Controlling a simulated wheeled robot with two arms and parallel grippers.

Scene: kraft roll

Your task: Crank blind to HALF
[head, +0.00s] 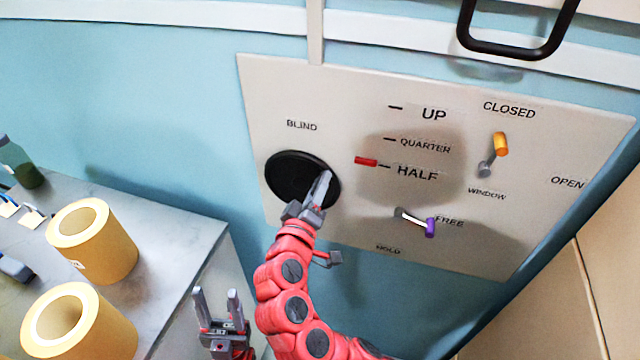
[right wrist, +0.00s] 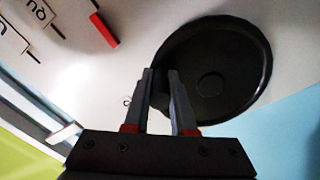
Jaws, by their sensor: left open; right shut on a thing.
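The blind crank, a black round disc (head: 290,172), is on the beige panel (head: 340,235) under the word BLIND. My right gripper (head: 325,178) is at its right side, shut on the crank's knob, which the fingers hide. The right wrist view shows its fingers (right wrist: 160,75) against the disc (right wrist: 235,75). The red marker (head: 365,161) is in line with the HALF tick, below QUARTER; it also shows in the right wrist view (right wrist: 105,30). My left gripper (head: 216,300) is open and empty, low beside the counter.
A purple-tipped lever (head: 430,227) sits by FREE. An orange-tipped window handle (head: 501,144) points up toward CLOSED. A black bar handle (head: 515,48) is above the panel. Two kraft rolls (head: 105,245) (head: 110,335) stand on the grey counter (head: 180,235) at left.

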